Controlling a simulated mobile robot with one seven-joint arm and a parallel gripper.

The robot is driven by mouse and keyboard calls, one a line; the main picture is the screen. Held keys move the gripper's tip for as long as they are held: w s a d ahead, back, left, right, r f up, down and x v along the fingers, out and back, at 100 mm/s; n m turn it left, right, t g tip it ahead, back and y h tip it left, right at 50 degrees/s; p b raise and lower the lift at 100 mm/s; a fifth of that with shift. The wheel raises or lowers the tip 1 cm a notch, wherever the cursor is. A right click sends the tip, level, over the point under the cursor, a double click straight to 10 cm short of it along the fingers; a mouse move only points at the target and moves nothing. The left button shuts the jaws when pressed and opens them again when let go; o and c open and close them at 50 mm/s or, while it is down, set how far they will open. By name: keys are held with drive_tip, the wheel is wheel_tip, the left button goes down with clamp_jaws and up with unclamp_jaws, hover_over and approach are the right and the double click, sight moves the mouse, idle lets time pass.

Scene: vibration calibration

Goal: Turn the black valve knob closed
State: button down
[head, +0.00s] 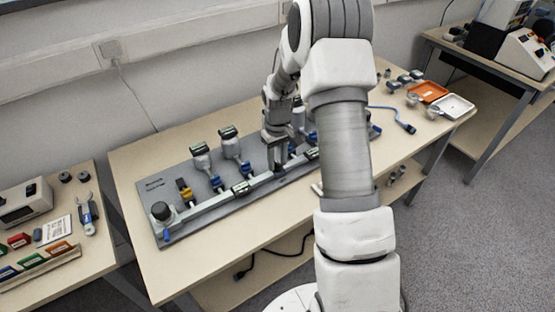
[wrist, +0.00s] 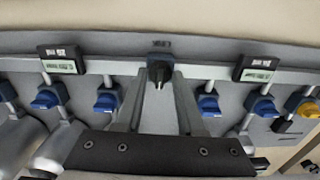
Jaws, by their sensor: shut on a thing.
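The black valve knob (wrist: 159,73) sits on the grey pipe in the middle of the wrist view, with a small label above it. My gripper (wrist: 160,76) has one finger on each side of it and is shut on it, with the fingertips at the knob's sides. In the head view my gripper (head: 278,165) points down at the pipe on the grey panel (head: 215,222), and it and my arm hide the knob there.
Blue valve handles (wrist: 107,102) (wrist: 208,105) flank my fingers, and a yellow one (wrist: 308,107) is at the right. Two small displays (wrist: 62,60) (wrist: 256,68) stand on the pipe. In the head view, orange and white trays (head: 428,91) (head: 455,105) lie at the table's right end.

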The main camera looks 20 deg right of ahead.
sight(277, 164)
drive_tip(key=shift+n, duration=0.3)
idle(0.4)
drive_tip(key=c, duration=0.5)
unclamp_jaws()
drive_tip(key=shift+r, duration=0.1)
wheel_tip(277, 164, up, 17)
drive_tip(key=p, duration=0.2)
drive_tip(key=shift+r+p, duration=0.15)
drive_tip(key=shift+p, duration=0.15)
